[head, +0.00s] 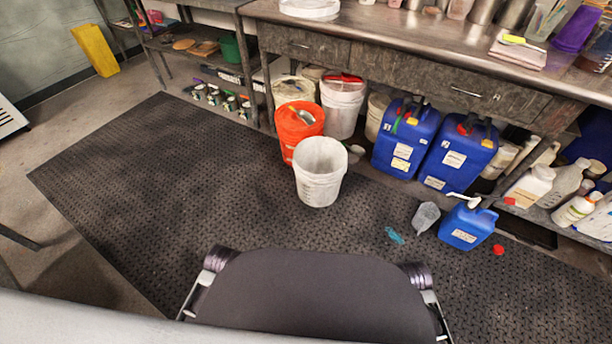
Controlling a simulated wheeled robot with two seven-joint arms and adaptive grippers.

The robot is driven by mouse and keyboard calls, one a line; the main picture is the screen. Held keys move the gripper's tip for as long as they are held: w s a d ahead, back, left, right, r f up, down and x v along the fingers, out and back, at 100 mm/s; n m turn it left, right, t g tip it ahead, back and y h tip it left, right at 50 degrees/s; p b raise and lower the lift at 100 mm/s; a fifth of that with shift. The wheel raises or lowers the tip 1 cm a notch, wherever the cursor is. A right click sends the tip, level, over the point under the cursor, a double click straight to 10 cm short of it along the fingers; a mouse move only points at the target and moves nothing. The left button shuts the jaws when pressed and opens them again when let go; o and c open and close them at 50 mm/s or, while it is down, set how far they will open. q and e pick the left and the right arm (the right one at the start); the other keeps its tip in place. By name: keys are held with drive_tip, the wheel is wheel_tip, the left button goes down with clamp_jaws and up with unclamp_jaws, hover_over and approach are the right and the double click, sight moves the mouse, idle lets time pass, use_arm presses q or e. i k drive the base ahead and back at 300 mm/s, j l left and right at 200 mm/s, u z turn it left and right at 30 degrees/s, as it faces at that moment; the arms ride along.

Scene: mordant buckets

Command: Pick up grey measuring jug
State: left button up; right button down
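A grey object that looks like the measuring jug (425,217) is on the black floor mat, at the right of the head view. It appears to lie tipped or tilted, just left of a small blue jerrycan (466,226) with a white spout. Its handle cannot be made out at this size. Neither of my grippers shows in the head view. Only dark and grey parts of my own body show at the bottom.
A white bucket (320,172) and an orange bucket (298,130) stand on the mat (150,200). Large blue jerrycans (455,160) stand under the bench (410,30). A teal scrap (395,236) and a red cap (498,249) lie near the jug. The mat's left side is clear.

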sight(427, 213)
drive_tip(key=z, duration=1.2)
